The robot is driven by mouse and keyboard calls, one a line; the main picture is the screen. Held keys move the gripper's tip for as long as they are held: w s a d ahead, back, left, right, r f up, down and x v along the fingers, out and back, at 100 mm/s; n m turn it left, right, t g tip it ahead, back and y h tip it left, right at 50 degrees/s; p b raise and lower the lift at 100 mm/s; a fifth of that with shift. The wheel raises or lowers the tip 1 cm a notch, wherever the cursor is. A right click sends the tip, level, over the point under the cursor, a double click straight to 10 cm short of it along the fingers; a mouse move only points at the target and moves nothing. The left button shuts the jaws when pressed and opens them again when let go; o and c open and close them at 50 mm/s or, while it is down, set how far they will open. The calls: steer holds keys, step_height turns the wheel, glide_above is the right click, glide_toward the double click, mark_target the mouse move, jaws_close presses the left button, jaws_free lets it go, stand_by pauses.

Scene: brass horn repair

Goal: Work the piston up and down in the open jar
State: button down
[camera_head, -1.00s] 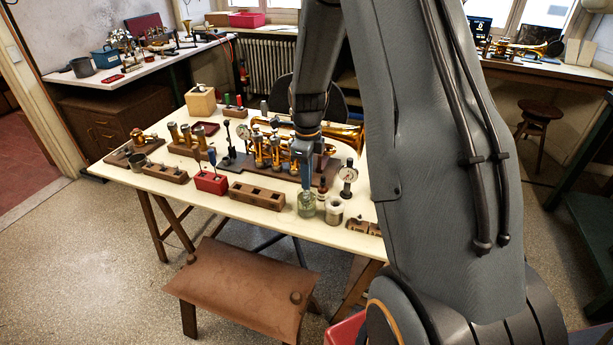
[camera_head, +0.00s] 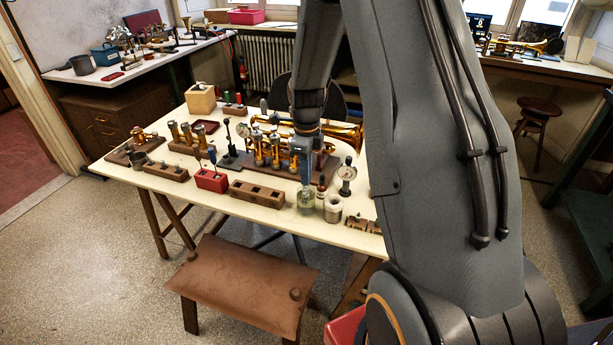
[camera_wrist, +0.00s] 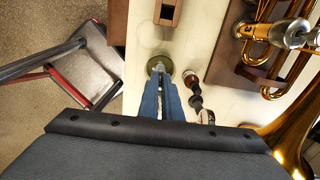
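The open jar (camera_head: 305,205) is a small clear glass jar near the front edge of the cream table, and it also shows in the wrist view (camera_wrist: 160,64) as a greenish round shape. My gripper (camera_head: 305,182) points down over the jar with its blue fingertips at the mouth. In the wrist view the two fingers (camera_wrist: 161,82) are close together with a narrow gap. They appear shut on the piston at the jar's mouth. The piston is mostly hidden by the fingers and the jar, so its depth cannot be told.
A wooden block with slots (camera_head: 257,194) lies to the left. The brass trumpet (camera_head: 340,132) and its valves are behind. A padded brown bench (camera_head: 245,285) stands in front.

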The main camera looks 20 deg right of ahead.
steer(key=shift+r, duration=0.3)
steer(key=shift+f, duration=0.1)
steer(key=shift+f+b, duration=0.75)
steer(key=shift+f, duration=1)
steer(key=shift+r+p, duration=1.2)
steer(key=shift+r, duration=0.65)
steer(key=shift+r+p, duration=2.35)
steer(key=shift+r, duration=1.45)
